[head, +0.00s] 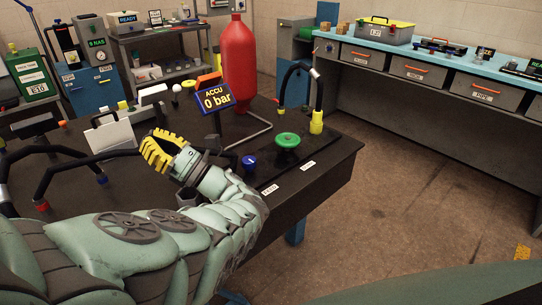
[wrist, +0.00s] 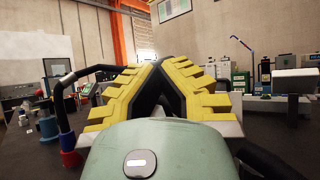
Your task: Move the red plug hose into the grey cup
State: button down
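My gripper (head: 160,151) is over the left part of the dark bench in the head view. Its yellow fingers come together at the tips in the wrist view (wrist: 157,68), with no object clearly visible between them. A black hose with a red end (head: 42,205) lies left of the gripper and runs up and right, passing behind it. In the wrist view a black hose with a red and blue end (wrist: 69,150) stands at the left, apart from the fingers. A small grey piece (head: 187,197), partly hidden by my wrist, may be the grey cup; I cannot tell.
A blue-ended hose (head: 102,178) is near the gripper. A gauge sign (head: 215,99), a red accumulator (head: 238,65), a green knob (head: 288,140) and a hose with a yellow end (head: 316,122) are to the right. A white box (head: 110,136) stands behind.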

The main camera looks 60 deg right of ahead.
jog(key=shift+w+a+f+n+y+b, duration=0.15)
jog(key=shift+n+y+b, duration=0.1)
jog(key=shift+y+b, duration=0.25)
jog(key=shift+w+d+r+n+y+b, duration=0.1)
jog(key=shift+n+y+b, duration=0.15)
jog(key=shift+y+b, duration=0.25)
